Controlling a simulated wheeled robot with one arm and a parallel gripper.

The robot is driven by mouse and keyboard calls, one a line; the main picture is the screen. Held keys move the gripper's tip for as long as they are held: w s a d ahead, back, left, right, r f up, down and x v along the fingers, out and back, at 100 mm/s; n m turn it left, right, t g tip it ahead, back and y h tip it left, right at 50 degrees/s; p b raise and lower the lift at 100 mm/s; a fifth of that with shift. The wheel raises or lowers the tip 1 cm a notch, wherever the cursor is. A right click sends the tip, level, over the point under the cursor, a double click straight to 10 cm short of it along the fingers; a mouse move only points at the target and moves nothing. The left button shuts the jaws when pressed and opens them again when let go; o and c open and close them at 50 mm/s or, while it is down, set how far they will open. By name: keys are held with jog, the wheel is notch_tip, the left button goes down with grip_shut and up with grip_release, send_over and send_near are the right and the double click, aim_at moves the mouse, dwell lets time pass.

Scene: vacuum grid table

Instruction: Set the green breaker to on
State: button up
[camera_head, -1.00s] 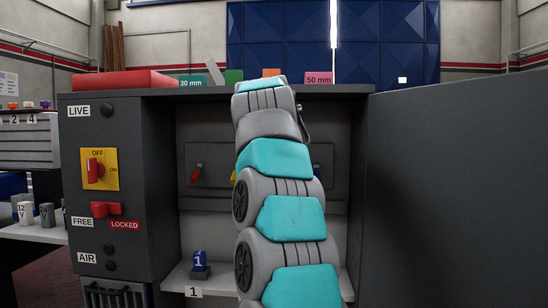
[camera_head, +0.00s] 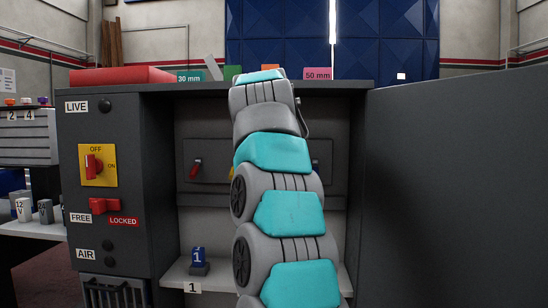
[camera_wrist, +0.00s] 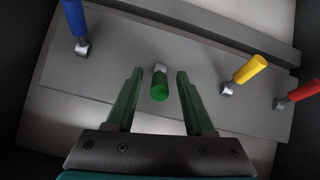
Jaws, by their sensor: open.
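The green breaker (camera_wrist: 160,86) shows in the wrist view, a short green handle on a pale metal base on a grey panel. It points largely towards the camera. My gripper (camera_wrist: 159,72) is open, with one finger on each side of the green handle and a gap visible on both sides. Whether the tips reach past the handle is hard to tell. In the head view my arm hides the green breaker and my gripper.
The wrist view shows a blue breaker (camera_wrist: 75,26) left, and yellow (camera_wrist: 246,71) and red (camera_wrist: 298,95) breakers right. In the head view, the cabinet has a yellow rotary switch plate (camera_head: 112,166), a red lock slider (camera_head: 104,205) and a blue padlock-like item (camera_head: 198,257) on its shelf.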

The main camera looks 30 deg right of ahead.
jog(key=v, duration=0.7)
jog(key=shift+a, duration=0.15)
jog(key=s+a+f+n+g+y, duration=0.1)
jog(key=s+a+f+g, duration=0.2)
jog(key=f, duration=0.4)
jog(key=s+a+f+n+y, duration=0.2)
jog(key=s+a+f, duration=0.25)
jog(key=f, duration=0.35)
jog(key=s+a+f+n+g+y, duration=0.1)
jog(key=s+a+f+g, duration=0.2)
jog(key=f, duration=0.4)
jog(key=s+a+f+g+y, duration=0.1)
jog(key=s+a+f, duration=0.4)
jog(key=s+f, duration=0.7)
jog(key=s+a+f+g+y, duration=0.1)
jog(key=s+a+f+g, duration=0.2)
jog(key=s+f, duration=1)
jog(key=s+a, duration=0.2)
jog(key=s, duration=0.3)
jog(key=shift+f+n+g, duration=0.3)
jog(key=shift+n, duration=0.1)
